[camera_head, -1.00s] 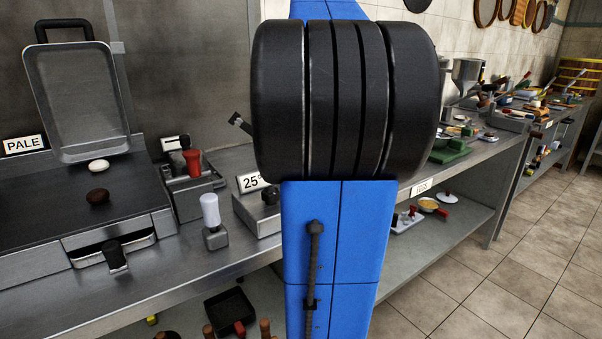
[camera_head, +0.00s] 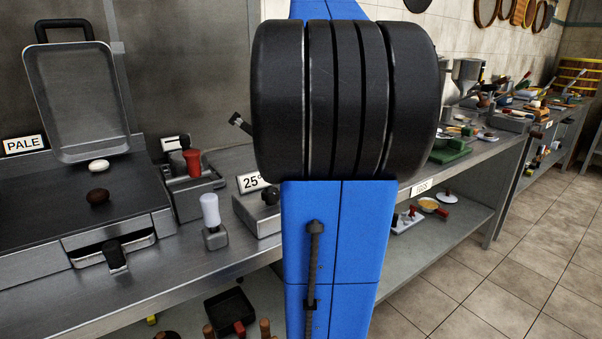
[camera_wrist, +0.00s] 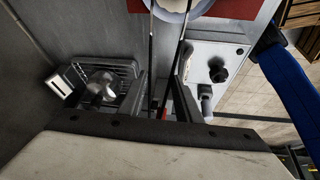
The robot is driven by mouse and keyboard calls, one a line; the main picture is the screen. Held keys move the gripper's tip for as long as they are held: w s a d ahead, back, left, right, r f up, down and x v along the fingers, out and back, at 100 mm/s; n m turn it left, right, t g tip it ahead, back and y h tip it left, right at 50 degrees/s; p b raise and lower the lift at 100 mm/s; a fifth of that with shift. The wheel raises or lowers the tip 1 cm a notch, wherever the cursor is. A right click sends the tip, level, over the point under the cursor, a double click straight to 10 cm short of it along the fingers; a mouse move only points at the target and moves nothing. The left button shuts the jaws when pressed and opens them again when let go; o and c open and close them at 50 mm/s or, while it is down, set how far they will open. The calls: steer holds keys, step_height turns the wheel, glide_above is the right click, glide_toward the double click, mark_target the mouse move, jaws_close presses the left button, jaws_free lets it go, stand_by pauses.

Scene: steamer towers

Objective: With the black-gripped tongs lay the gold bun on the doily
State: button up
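In the wrist view my gripper (camera_wrist: 158,98) is shut on the dark tongs (camera_wrist: 151,45). The two thin arms of the tongs reach up the picture, spread apart. Their tips run past the top edge, so I cannot see what is between them. A white round piece (camera_wrist: 170,15), possibly the doily or a dish, shows at the top edge near the tongs, on a red surface (camera_wrist: 222,8). I cannot make out the gold bun. In the head view my blue arm hides the middle, and the gripper and tongs do not show.
A red-handled device (camera_head: 192,163) and a white-handled one (camera_head: 210,210) stand on the counter. A lower shelf (camera_head: 440,238) holds small tools.

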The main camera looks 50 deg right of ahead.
steer(key=shift+r, duration=0.1)
steer(key=shift+r, duration=2.7)
steer(key=c, duration=0.7)
